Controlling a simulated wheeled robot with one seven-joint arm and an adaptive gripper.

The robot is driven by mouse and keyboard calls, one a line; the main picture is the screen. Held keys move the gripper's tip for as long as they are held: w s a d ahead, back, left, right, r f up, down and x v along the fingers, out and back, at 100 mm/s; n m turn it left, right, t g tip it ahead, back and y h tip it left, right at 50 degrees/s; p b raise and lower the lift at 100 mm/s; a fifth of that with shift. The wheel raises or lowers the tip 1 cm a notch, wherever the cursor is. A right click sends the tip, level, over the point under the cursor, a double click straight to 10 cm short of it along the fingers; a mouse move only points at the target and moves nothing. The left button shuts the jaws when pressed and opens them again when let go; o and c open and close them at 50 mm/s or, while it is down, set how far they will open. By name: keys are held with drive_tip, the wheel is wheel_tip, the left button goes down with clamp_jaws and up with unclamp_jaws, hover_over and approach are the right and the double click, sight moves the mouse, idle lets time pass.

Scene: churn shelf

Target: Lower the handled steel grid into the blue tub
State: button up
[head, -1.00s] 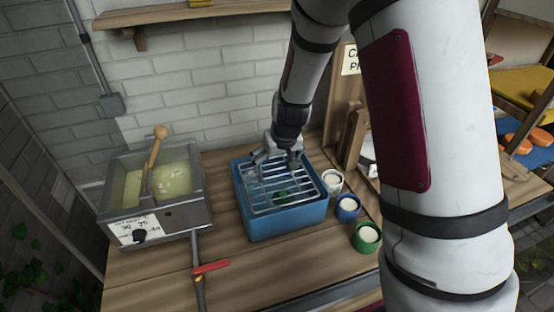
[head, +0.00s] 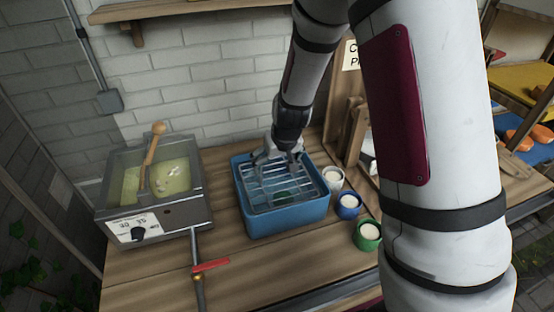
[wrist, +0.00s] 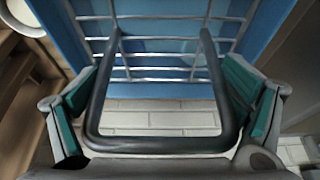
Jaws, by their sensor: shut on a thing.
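The handled steel grid (head: 272,185) is a rack of thin bright bars. In the head view it lies level within the outline of the blue tub (head: 290,216), close to rim height. I cannot tell whether it touches the tub. A green thing shows beneath its bars. My gripper (head: 278,152) is at the grid's far side, by the back wall of the tub. In the wrist view, my gripper (wrist: 160,110) is shut on the dark handle (wrist: 160,144) of the grid, its green-lined fingers at either side. The grid bars (wrist: 160,75) show over blue in that view.
A vat (head: 160,190) of yellowish liquid with a wooden-handled tool stands to the left. White, blue and green cups (head: 349,206) stand close to the tub's right. A red-handled valve (head: 210,265) is at the front. The wooden bench (head: 270,262) is bare before the tub.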

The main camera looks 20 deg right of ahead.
sight(276, 177)
drive_tip(key=shift+f+b, duration=1.05)
drive_tip(key=shift+f, duration=1.35)
idle(1.3)
drive_tip(key=o, duration=1.7)
drive_tip(key=shift+c, duration=0.2)
drive_tip(key=s+f+v, duration=0.1)
drive_tip(key=s+v, duration=0.1)
drive_tip(key=v, duration=1.2)
drive_tip(key=s+f+v, duration=0.1)
drive_tip(key=s+v, duration=0.1)
drive_tip(key=v, duration=1.2)
drive_tip(key=s+r+t, duration=0.1)
drive_tip(key=s+r, duration=0.4)
drive_tip(key=s, duration=0.6)
drive_tip(key=shift+s+r, duration=0.15)
drive_tip(key=shift+s, duration=0.2)
